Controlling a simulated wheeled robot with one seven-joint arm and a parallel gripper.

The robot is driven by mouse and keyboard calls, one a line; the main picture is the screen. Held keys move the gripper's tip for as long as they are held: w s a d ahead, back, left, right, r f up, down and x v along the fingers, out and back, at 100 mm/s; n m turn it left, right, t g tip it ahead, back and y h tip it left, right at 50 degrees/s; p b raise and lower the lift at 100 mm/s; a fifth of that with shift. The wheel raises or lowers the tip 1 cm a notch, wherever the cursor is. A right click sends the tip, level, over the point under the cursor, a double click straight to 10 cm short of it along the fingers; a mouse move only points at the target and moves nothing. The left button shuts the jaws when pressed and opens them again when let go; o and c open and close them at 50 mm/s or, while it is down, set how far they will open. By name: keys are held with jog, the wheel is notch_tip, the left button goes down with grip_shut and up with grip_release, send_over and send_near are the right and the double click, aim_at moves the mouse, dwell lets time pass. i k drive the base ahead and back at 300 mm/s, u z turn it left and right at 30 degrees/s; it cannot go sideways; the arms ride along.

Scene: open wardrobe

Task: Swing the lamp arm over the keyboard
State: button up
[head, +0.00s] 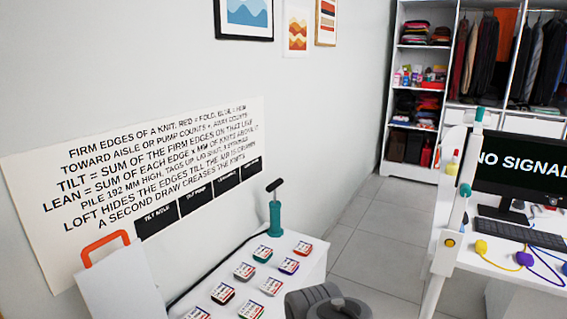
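The black keyboard (520,233) lies on the white desk (500,262) at the right, in front of the monitor. A jointed white upright (446,240) with teal ends and a yellow joint stands at the desk's left edge. It may be the lamp arm, but I see no clear lamp head. It rises to the left of the keyboard, not over it, and its upper part overlaps the monitor's left edge in the picture. My gripper is out of view; only grey rounded parts, likely my arm, show at the bottom centre.
A monitor (520,165) reading "NO SIGNAL" stands behind the keyboard. Yellow (481,247) and purple (524,258) corded items lie in front. A white table (300,268) with several small labelled packs and a teal pump (274,215) is left. Tiled floor (375,215) between is clear.

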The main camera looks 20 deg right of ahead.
aim_at(478, 118)
jog(key=z, duration=1.1)
jog(key=k, duration=1.3)
jog(key=z, duration=0.7)
jog(key=i, duration=1.45)
jog(key=u, duration=0.25)
